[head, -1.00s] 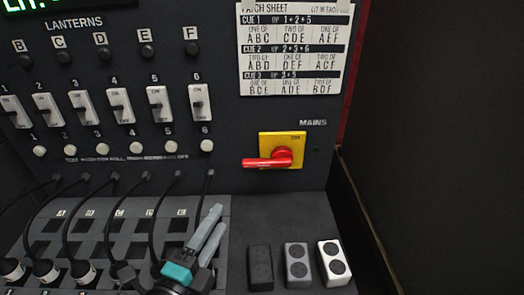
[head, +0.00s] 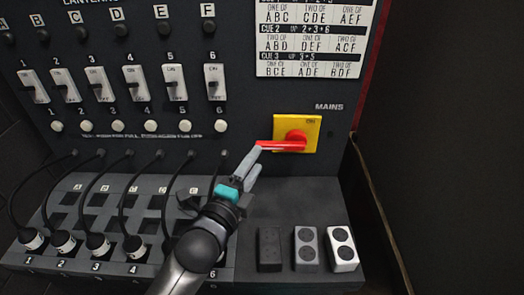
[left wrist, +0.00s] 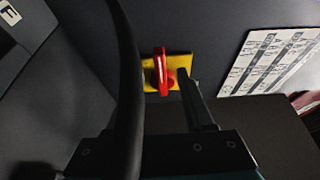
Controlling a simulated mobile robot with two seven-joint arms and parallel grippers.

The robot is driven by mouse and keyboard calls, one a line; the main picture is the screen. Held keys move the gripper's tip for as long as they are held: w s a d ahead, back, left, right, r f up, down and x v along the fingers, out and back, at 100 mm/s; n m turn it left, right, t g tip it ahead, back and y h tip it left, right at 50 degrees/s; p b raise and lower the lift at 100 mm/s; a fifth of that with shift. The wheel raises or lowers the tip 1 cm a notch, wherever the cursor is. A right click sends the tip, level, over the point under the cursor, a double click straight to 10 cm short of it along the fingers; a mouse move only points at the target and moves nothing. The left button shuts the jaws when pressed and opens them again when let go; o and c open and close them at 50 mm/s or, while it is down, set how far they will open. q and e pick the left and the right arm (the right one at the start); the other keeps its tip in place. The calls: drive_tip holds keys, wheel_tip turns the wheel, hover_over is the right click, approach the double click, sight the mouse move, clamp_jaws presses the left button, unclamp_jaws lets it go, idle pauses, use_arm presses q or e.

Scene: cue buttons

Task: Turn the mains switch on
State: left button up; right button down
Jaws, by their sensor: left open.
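The mains switch is a yellow plate (head: 313,133) with a red rotary lever (head: 283,145) on the dark panel, under the label MAINS. The lever lies level and points left. My left gripper (head: 254,163) is open and empty, its fingertips close to the lever's left end. In the left wrist view the red lever (left wrist: 160,72) and yellow plate (left wrist: 149,78) appear between the two fingers. I cannot tell whether a finger touches the lever. My right gripper is out of view.
Left of the switch are a row of white rocker switches (head: 174,82) and round buttons (head: 185,126). Black cables run down to plugs (head: 97,243) on the ledge. Three small button blocks (head: 306,249) stand below the switch. A patch sheet (head: 312,42) hangs above.

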sight(264, 148)
use_arm(q)
drive_tip(key=shift+x, duration=2.35)
drive_tip(key=shift+c, duration=0.2)
clamp_jaws()
